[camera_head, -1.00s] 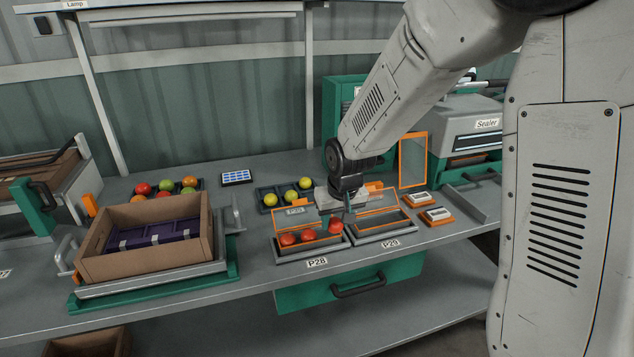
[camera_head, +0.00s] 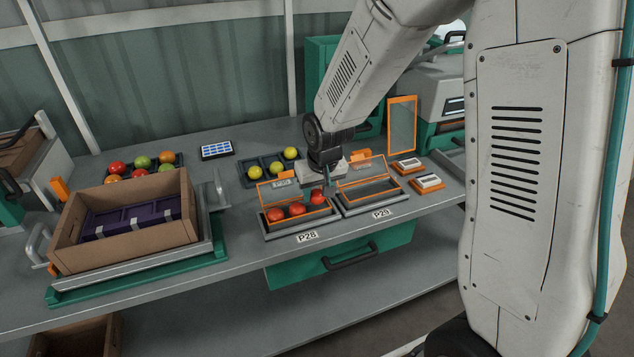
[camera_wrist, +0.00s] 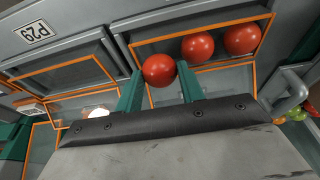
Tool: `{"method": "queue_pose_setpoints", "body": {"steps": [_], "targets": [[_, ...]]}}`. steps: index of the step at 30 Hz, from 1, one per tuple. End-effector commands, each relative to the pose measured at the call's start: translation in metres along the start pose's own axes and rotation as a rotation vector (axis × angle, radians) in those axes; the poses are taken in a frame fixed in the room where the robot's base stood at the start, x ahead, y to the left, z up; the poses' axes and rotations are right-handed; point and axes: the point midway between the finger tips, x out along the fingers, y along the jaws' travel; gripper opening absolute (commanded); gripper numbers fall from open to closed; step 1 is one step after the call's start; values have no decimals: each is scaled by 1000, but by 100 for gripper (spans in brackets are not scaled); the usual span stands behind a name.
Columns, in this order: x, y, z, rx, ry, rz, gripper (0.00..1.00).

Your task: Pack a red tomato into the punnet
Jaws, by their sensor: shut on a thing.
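My gripper (camera_wrist: 160,90) is shut on a red tomato (camera_wrist: 158,70), which sits between its two green fingers. In the head view the held tomato (camera_head: 317,197) is at the right end of the punnet above the P28 label (camera_head: 307,237). It looks slightly higher than the two red tomatoes (camera_head: 275,214) (camera_head: 297,209) lying in that punnet (camera_head: 290,228). The wrist view shows those two in a row beside the held one. Whether the held tomato touches the punnet floor is unclear. The punnet's clear orange-framed lid (camera_head: 268,190) stands open behind it.
An empty punnet (camera_head: 372,206) with raised lid stands to the right by label P29 (camera_head: 382,213). Yellow-green tomatoes (camera_head: 255,173) sit in a tray behind. A cardboard box (camera_head: 120,246) and a tray of mixed tomatoes (camera_head: 118,168) are at left. Two orange-based devices (camera_head: 428,182) stand right.

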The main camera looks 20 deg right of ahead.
Motion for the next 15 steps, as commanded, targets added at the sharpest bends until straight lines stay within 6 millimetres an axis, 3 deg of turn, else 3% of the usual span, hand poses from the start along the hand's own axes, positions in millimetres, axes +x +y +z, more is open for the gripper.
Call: {"method": "queue_pose_setpoints", "body": {"steps": [15], "targets": [[8, -1, 2, -1, 1, -1, 28]]}}
